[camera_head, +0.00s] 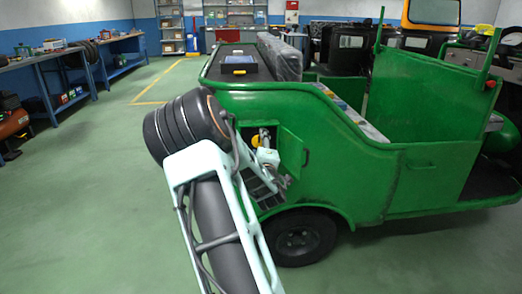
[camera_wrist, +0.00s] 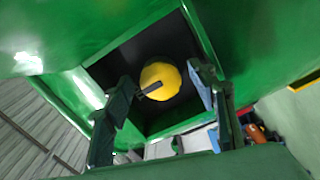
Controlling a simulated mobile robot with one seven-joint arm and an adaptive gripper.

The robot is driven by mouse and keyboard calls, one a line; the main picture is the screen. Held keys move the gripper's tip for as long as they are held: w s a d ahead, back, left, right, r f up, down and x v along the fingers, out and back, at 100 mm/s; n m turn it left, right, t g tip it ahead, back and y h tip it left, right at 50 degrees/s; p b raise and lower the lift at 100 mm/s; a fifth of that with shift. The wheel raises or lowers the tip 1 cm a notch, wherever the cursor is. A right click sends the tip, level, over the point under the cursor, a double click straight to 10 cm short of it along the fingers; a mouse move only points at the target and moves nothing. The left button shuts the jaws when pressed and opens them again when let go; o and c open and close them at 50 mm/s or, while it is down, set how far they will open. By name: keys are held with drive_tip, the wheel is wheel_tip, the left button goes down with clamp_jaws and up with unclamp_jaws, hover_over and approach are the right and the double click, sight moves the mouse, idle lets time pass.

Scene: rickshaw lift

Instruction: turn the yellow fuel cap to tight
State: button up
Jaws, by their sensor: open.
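The yellow fuel cap (camera_wrist: 163,76) is round and sits in a dark square recess (camera_wrist: 116,60) in the green vehicle's side. A dark bar shows against its lower left edge in the wrist view. My gripper (camera_wrist: 162,80) is open, with one finger left and one right of the cap in the picture. I see no contact between fingers and cap, and the depth between them is unclear. In the head view my gripper (camera_head: 271,166) is just in front of the recess.
The open green fuel door (camera_head: 292,151) stands at the right of the recess, close to my gripper. The green vehicle (camera_head: 345,165) fills the middle and right, with a rear wheel (camera_head: 298,238) below. Workbenches (camera_head: 45,72) line the left wall. Green floor is clear at left.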

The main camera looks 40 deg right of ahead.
drive_tip(key=v, duration=1.1)
drive_tip(key=shift+s, duration=0.35)
drive_tip(key=shift+a, duration=0.1)
